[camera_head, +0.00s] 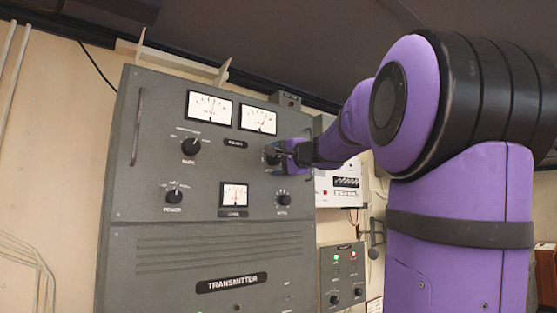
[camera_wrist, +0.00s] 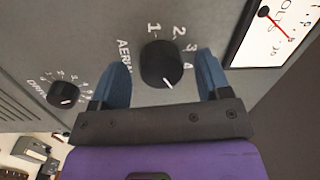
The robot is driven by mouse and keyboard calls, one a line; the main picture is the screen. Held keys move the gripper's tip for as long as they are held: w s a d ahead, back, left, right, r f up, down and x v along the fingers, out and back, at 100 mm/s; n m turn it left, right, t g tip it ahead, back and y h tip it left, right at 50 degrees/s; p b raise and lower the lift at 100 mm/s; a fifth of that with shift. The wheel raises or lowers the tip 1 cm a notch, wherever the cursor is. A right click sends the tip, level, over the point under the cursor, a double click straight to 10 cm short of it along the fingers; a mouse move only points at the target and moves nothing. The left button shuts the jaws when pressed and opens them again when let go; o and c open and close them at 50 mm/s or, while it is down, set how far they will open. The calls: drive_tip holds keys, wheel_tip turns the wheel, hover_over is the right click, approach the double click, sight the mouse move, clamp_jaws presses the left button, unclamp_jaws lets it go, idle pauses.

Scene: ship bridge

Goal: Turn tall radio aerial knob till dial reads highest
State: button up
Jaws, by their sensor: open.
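The tall grey transmitter cabinet (camera_head: 180,245) stands against the wall in the head view. Its black aerial knob (camera_wrist: 161,64) is in the wrist view, with marks 1 to 4 around it and its white pointer line toward the lower right, near the 4. My gripper (camera_wrist: 170,80) is open, with one blue finger on each side of the knob; I cannot tell whether they touch it. In the head view my gripper (camera_head: 283,157) hides most of this knob. A dial (camera_head: 257,120) sits above it with a red needle; part of a dial (camera_wrist: 275,25) shows in the wrist view.
Other knobs sit close by: one at upper left (camera_head: 190,147), one at lower left (camera_head: 174,196) and one below my gripper (camera_head: 283,198). A small lower dial (camera_head: 234,195) lies between them. A white panel (camera_head: 338,188) hangs right of the cabinet.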

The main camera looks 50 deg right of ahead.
drive_tip(key=s+a, duration=0.1)
drive_tip(key=s, duration=0.9)
drive_tip(key=shift+s+a+f, duration=0.35)
drive_tip(key=shift+f, duration=0.05)
drive_tip(key=w+a+f+n+g+y, duration=0.3)
drive_tip(key=a+f+n+g+y, duration=0.4)
drive_tip(key=a+f, duration=1.1)
drive_tip(key=s+a+f+n+g+h, duration=0.2)
drive_tip(key=s+a+f+n, duration=0.3)
drive_tip(key=f, duration=0.4)
drive_tip(key=s+a+f+n+g+h, duration=0.2)
drive_tip(key=s+a+f+n+g, duration=0.2)
drive_tip(key=f, duration=0.5)
drive_tip(key=shift+s+a+n, duration=0.8)
drive_tip(key=shift+s+a, duration=0.25)
drive_tip(key=shift+a, duration=0.15)
drive_tip(key=shift+r, duration=0.15)
